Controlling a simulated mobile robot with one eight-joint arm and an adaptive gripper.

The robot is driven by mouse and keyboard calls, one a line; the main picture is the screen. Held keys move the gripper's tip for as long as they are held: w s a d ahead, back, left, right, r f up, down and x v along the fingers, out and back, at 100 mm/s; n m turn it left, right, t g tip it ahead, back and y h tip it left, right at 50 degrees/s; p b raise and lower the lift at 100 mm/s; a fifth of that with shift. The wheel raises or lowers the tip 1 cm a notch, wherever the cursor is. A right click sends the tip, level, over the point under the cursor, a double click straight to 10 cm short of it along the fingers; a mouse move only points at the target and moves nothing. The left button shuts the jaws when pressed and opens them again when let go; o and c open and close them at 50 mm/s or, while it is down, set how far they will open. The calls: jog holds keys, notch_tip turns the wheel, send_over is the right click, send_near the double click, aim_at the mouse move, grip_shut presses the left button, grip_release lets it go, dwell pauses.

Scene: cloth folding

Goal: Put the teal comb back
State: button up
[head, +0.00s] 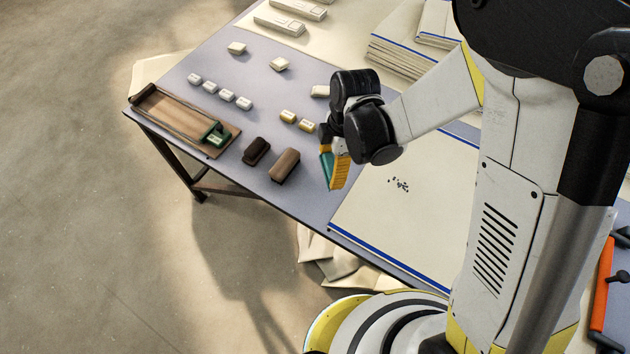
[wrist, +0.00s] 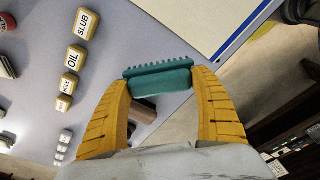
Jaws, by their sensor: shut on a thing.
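The teal comb (head: 326,170) is held by my gripper (head: 338,180), above the table near its front edge. In the wrist view the comb (wrist: 160,78) lies across between the two yellow fingers of my gripper (wrist: 163,88), which are shut on it. Its toothed edge faces away from the wrist. Table surface shows beneath the comb, so it appears raised. Part of a brown block shows behind the comb in the wrist view.
A dark brown block (head: 256,151) and a lighter brown block (head: 284,165) stand left of my gripper. A wooden tray (head: 165,112) holding a green item (head: 214,136) lies at the table's left. Small labelled blocks (wrist: 77,57) stand nearby. A blue-edged cream cloth (head: 390,215) lies right, with dark specks.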

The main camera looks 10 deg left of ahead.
jog(key=a+f, duration=0.1)
jog(key=s+a+f, duration=0.1)
jog(key=a, duration=0.1)
jog(key=shift+a+b, duration=0.1)
jog(key=shift+b, duration=0.3)
jog(key=shift+f+b, duration=1)
jog(key=shift+f, duration=1)
jog(key=shift+f, duration=0.15)
jog(key=o, duration=1.2)
jog(key=shift+c, duration=0.2)
